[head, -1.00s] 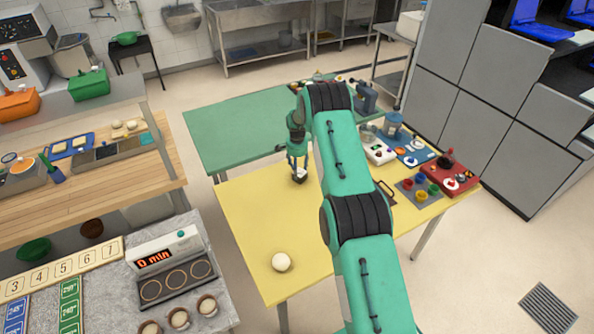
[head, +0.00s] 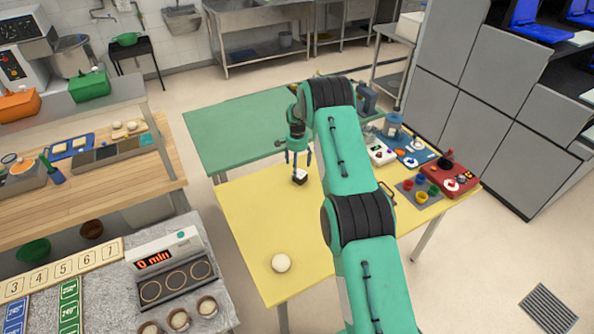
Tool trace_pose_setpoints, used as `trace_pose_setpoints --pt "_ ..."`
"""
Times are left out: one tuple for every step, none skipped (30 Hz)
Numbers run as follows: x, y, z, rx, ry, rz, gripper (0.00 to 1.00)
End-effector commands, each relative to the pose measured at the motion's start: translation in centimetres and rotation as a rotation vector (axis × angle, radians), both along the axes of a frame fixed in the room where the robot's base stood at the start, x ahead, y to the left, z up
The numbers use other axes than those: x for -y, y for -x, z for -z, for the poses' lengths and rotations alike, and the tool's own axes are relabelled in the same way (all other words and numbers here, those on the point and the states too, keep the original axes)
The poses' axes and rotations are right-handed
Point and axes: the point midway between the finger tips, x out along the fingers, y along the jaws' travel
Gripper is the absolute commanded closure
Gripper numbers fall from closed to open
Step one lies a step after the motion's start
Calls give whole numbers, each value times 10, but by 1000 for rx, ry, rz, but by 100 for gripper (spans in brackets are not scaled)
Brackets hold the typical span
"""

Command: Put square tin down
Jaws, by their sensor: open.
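The square tin (head: 300,177) is a small dark box with a pale top. It stands on the yellow table (head: 245,225), near that table's far edge. My gripper (head: 298,164) points down just above the tin, with its fingers spread and apart from each other. A small gap seems to show between the fingertips and the tin, though the view is too small to tell whether they touch.
A pale round dough ball (head: 281,263) lies on the near part of the yellow table. A red control box (head: 450,178) and a grey panel with coloured knobs (head: 420,190) stand at its right. A green table (head: 235,130) adjoins behind. The yellow table's left middle is clear.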

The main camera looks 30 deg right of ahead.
Motion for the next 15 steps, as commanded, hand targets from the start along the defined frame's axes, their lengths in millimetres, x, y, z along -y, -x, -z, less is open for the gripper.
trace_pose_setpoints --pt "0 -1 -10 3 1 0 21" --pt "0 -1 -14 2 0 0 21" --pt "0 -1 -20 1 1 0 21" --pt "0 -1 -25 3 1 0 21" --pt "0 -1 -30 3 1 0 21" --pt "0 -1 -36 1 1 0 21" --pt "0 0 -41 1 1 0 21" --pt "0 0 -46 1 1 0 21" --pt "0 -1 -53 2 0 0 21" --pt "0 -1 -57 2 0 0 21" --pt "0 -1 -61 2 0 0 21" --pt "0 -1 -66 1 1 0 21" --pt "0 0 -70 1 1 0 21" --pt "0 0 -73 1 0 0 21" --pt "0 0 -77 0 0 0 21"
